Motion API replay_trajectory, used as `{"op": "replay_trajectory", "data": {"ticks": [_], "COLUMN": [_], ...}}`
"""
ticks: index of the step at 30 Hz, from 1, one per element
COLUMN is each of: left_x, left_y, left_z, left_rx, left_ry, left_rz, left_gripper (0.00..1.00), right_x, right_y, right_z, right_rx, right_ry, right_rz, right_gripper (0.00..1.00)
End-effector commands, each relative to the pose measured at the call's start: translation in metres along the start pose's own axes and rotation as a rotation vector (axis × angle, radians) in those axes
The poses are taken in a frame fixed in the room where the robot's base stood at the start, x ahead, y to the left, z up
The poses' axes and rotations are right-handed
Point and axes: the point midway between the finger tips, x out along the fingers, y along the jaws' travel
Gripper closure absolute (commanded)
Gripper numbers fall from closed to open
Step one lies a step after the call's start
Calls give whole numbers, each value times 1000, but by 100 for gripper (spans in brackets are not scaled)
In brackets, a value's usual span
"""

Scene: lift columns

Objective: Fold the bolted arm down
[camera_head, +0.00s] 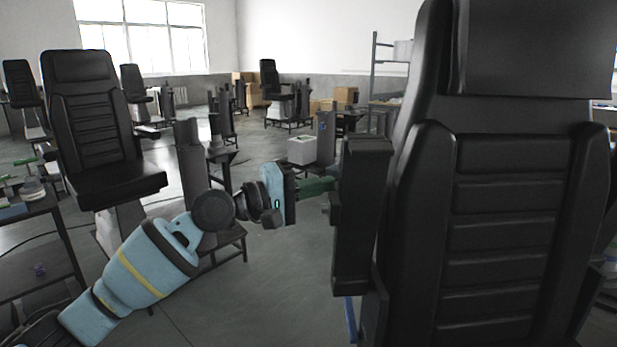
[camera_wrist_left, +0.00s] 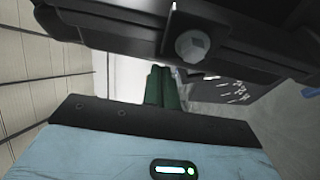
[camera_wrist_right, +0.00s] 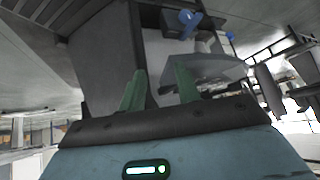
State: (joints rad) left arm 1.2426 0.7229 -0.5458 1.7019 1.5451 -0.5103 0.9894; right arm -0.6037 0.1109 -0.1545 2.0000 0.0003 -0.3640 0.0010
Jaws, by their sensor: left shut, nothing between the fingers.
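The bolted arm (camera_head: 362,215) is a dark, upright armrest at the left side of the large black chair (camera_head: 510,200). In the left wrist view, a dark bar with a pale hexagonal bolt head (camera_wrist_left: 193,46) crosses the top. My left gripper (camera_head: 328,184) has green fingers, shut and empty, pointing at the upright arm's left side. Their tips end beside it; I cannot tell whether they touch. The shut fingers also show in the left wrist view (camera_wrist_left: 157,88). My right gripper (camera_wrist_right: 159,88) is open and empty in the right wrist view, and is outside the head view.
Another black chair (camera_head: 100,130) stands at the left, near a table (camera_head: 45,208) with small items. A white box (camera_head: 302,150) sits on a stand behind my left gripper. Shelving (camera_head: 376,70) stands at the back. The grey floor (camera_head: 270,295) is clear in the lower middle.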

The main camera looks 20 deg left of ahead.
Motion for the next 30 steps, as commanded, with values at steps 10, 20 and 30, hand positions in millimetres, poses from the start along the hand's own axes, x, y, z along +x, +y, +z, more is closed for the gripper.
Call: {"op": "replay_trajectory", "data": {"ticks": [10, 20, 30], "left_x": [-7, -6, 2], "left_y": [0, -1, -2], "left_z": [18, 18, 29], "left_rx": [0, 1, 102], "left_ry": [0, 0, -3], "left_rz": [0, 0, 36], "left_gripper": [100, 100, 100], "right_x": [-5, -4, -1], "right_y": [1, 2, 2], "right_z": [-8, -7, -12], "right_rx": [-4, -4, -5], "right_ry": [12, 9, 21], "right_rz": [3, 3, 3], "right_gripper": [67, 67, 67]}}
